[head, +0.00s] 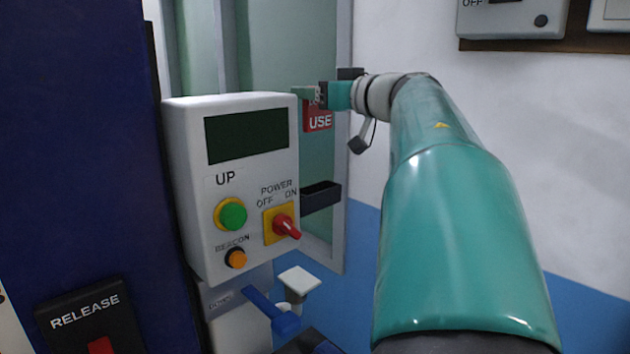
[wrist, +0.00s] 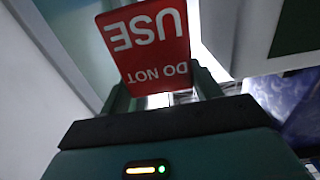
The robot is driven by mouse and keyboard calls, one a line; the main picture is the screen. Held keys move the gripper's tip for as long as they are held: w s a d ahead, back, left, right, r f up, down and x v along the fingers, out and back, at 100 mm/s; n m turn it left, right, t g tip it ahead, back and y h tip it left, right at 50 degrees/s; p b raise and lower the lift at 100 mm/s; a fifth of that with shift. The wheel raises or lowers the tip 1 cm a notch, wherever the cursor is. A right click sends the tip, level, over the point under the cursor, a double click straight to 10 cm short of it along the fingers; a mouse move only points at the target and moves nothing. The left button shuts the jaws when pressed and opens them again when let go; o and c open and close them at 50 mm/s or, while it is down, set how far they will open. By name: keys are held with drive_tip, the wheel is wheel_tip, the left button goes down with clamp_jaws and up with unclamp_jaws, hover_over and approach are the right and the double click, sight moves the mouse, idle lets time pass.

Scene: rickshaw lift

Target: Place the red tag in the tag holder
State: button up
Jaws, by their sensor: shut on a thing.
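The red tag (head: 319,118) with white lettering hangs upright below my gripper (head: 312,93) in the head view. In the wrist view the tag (wrist: 148,45) reads "DO NOT USE" upside down between the fingers. My gripper is shut on the tag's upper part. The black tray-like box (head: 320,195) on the panel's right side looks like the tag holder. The tag is above it, with a clear gap between them.
A white control box (head: 238,185) with a dark screen, green UP button and red power switch (head: 285,227) stands just left of the tag. A blue lever (head: 270,309) and a white-topped part (head: 299,280) sit below. A dark blue panel (head: 80,130) fills the left.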

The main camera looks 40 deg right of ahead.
wheel_tip(320, 180, down, 15)
drive_tip(key=shift+w+f, duration=0.1)
drive_tip(key=shift+w, duration=0.05)
idle(0.4)
drive_tip(key=o, duration=1)
drive_tip(key=shift+f, duration=0.1)
drive_tip(key=shift+s, duration=0.25)
drive_tip(key=s, duration=1.1)
drive_tip(key=shift+s+d, duration=0.2)
drive_tip(key=shift+s, duration=0.05)
